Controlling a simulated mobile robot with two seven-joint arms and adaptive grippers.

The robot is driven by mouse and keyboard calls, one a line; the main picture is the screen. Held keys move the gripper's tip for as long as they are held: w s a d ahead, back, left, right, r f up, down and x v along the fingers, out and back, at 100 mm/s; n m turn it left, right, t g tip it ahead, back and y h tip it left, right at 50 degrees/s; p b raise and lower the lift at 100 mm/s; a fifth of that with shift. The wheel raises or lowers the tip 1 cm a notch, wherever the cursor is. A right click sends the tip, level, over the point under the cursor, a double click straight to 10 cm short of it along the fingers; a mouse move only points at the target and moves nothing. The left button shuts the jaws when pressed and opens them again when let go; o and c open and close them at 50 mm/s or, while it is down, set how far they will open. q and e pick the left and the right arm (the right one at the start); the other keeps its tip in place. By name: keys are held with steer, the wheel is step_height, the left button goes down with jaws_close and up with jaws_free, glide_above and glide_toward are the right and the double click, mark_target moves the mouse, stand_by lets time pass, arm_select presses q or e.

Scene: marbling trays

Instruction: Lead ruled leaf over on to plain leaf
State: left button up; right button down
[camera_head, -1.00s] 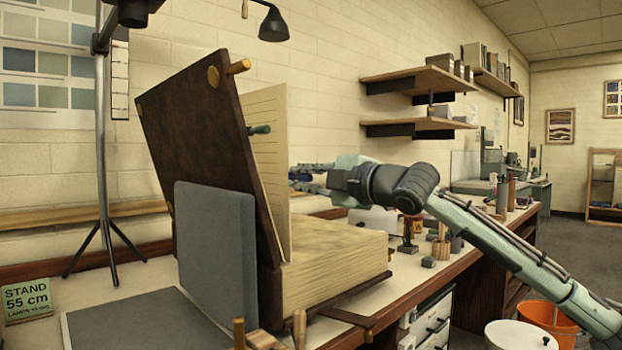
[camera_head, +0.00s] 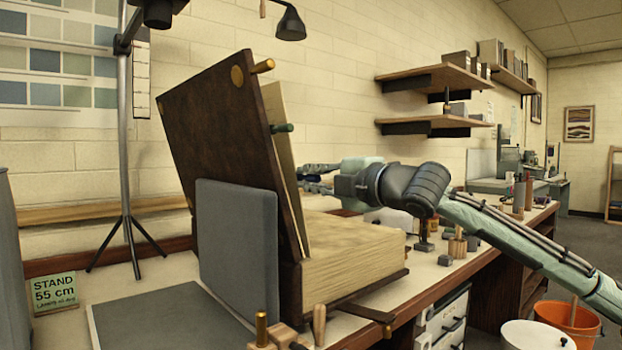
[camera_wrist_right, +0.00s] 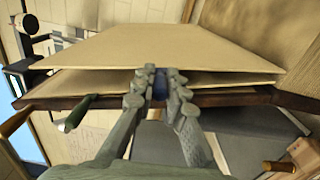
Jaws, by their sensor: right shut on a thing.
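A large thick book stands open, its dark cover (camera_head: 215,140) raised and tilted back. The ruled leaf (camera_head: 277,105) stands beside the cover, now seen almost edge-on, so its lines hardly show. The top of the page block (camera_head: 350,235) looks plain. My right gripper (camera_head: 308,172) reaches in from the right to the standing leaf. In the right wrist view the fingers (camera_wrist_right: 160,80) are shut on the edge of the leaf (camera_wrist_right: 150,52), and a second sheet (camera_wrist_right: 62,82) shows behind it by the cover. My left gripper is out of view.
A grey upright board (camera_head: 238,245) props the cover from the left. A green-tipped peg (camera_head: 282,128) and a brass-coloured peg (camera_head: 263,66) stick out from the cover. A lamp stand (camera_head: 127,170) and a sign (camera_head: 55,293) are at left. Shelves (camera_head: 435,78) hang behind.

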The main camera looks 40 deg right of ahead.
mark_target(318, 179)
steer(key=c, duration=1.5)
jaws_free()
steer(key=shift+c, duration=0.2)
steer(key=shift+s, duration=0.1)
steer(key=shift+s, duration=0.2)
steer(key=shift+s, duration=0.5)
steer(key=shift+s+d, duration=0.1)
steer(key=shift+s, duration=0.6)
steer(key=s, duration=0.9)
steer(key=shift+d, duration=0.4)
